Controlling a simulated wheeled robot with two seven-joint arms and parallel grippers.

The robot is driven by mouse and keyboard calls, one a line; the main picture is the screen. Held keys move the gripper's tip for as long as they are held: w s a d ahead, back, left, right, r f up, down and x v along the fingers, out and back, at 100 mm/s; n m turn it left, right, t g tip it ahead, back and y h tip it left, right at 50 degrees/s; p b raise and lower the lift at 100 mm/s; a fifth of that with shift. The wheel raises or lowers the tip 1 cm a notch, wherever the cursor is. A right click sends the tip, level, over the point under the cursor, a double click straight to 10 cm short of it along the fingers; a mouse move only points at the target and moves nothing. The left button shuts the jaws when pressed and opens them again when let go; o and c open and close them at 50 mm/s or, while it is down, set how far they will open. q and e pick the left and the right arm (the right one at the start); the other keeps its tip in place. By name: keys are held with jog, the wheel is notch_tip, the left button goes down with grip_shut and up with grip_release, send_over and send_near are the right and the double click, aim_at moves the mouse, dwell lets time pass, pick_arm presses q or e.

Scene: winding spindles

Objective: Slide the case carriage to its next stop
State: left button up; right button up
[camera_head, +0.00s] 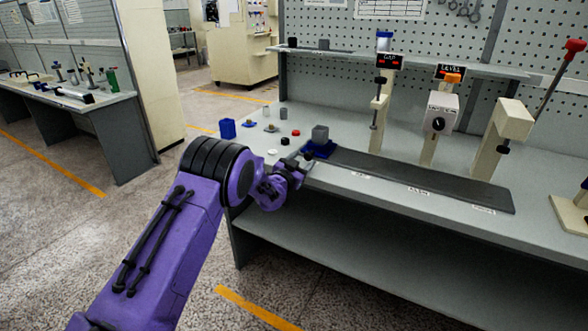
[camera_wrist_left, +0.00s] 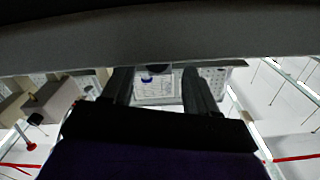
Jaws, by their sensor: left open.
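The case carriage (camera_head: 318,149) is a blue sled bearing a grey block (camera_head: 320,134). It sits at the left end of a long dark rail (camera_head: 420,181) on the grey bench. White labels along the rail's front edge mark stops; their text is too small to read. My left gripper (camera_head: 303,160) is beside the carriage's left front side, close to it. Whether they touch is unclear. In the left wrist view, the two dark fingers (camera_wrist_left: 158,85) stand apart with no clear object held between them. My right gripper is not in view.
Posts with displays, a white box with a dial (camera_head: 440,112) and a red-knobbed lever (camera_head: 574,46) stand behind or right of the rail. A blue bin (camera_head: 227,129) and several small parts, including a white disc (camera_head: 272,152), lie left of the carriage. The rail right of the carriage looks clear.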

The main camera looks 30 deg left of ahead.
pick_arm(q)
jog(key=s, duration=0.8)
jog(key=shift+s+b, duration=0.2)
jog(key=shift+b, duration=0.25)
jog(key=shift+d, duration=0.1)
jog(key=s+d+f+n+g+y, duration=0.1)
jog(key=s+d+f+n+g, duration=0.25)
jog(key=s+f, duration=0.7)
jog(key=s+d+f+n+g+y, duration=0.2)
jog(key=s+f+n+g, duration=0.25)
jog(key=s+f, duration=0.6)
jog(key=s+d+f+g, duration=0.2)
jog(key=s+f, duration=0.1)
jog(key=s, duration=0.4)
jog(key=s+d+f+g, duration=0.2)
jog(key=s+f, duration=0.2)
jog(key=s, duration=0.4)
jog(key=s+d+f+n+g, duration=0.1)
jog(key=s+f, duration=0.3)
jog(key=s, duration=0.4)
jog(key=shift+s+d+g+h, duration=0.15)
jog(key=shift+d+g+h, duration=0.25)
jog(key=shift+g, duration=0.5)
jog(key=shift+f, duration=0.1)
